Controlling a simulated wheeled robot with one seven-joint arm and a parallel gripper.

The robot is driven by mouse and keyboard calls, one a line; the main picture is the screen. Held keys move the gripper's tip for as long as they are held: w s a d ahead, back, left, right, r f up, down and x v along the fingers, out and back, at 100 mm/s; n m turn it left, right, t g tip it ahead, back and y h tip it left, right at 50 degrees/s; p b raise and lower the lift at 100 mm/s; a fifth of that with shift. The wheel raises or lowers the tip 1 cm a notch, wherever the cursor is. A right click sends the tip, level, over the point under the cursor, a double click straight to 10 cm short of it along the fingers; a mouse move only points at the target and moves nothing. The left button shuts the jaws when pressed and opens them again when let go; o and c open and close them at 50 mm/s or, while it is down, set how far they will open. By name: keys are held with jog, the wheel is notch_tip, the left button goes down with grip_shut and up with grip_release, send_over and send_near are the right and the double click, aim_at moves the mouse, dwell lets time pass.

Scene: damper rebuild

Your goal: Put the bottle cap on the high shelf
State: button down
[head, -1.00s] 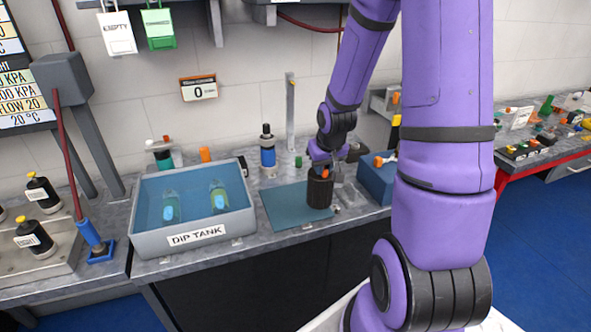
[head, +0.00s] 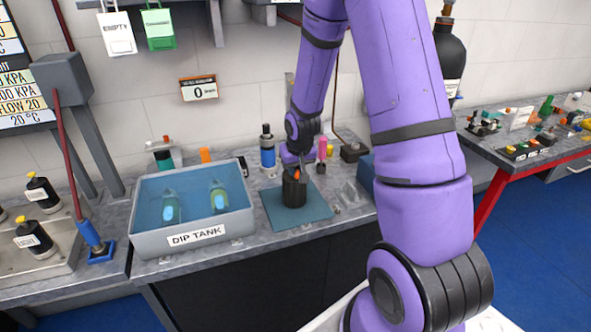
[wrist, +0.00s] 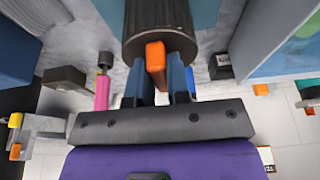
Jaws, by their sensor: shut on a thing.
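The bottle cap appears to be the black ribbed cylinder (head: 294,191) with an orange tab on top; it shows upright over the teal mat in the head view. My gripper (head: 298,167) is above it. In the wrist view my gripper's fingers (wrist: 160,82) are shut on the orange tab (wrist: 155,58), with the ribbed black body (wrist: 157,22) just beyond. Whether the cap touches the mat is hard to tell. A grey shelf-like edge (head: 262,12) shows at the top of the head view; its upper surface is out of view.
The teal mat (head: 315,207) lies on the bench. Left of it are the dip tank (head: 193,236) and a blue-and-black bottle (head: 267,150). A pink-topped item (head: 322,148) stands behind my gripper. A large black bottle (head: 450,60) stands at right.

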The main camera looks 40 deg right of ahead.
jog(key=shift+f, duration=0.3)
jog(key=c, duration=1.1)
grip_release()
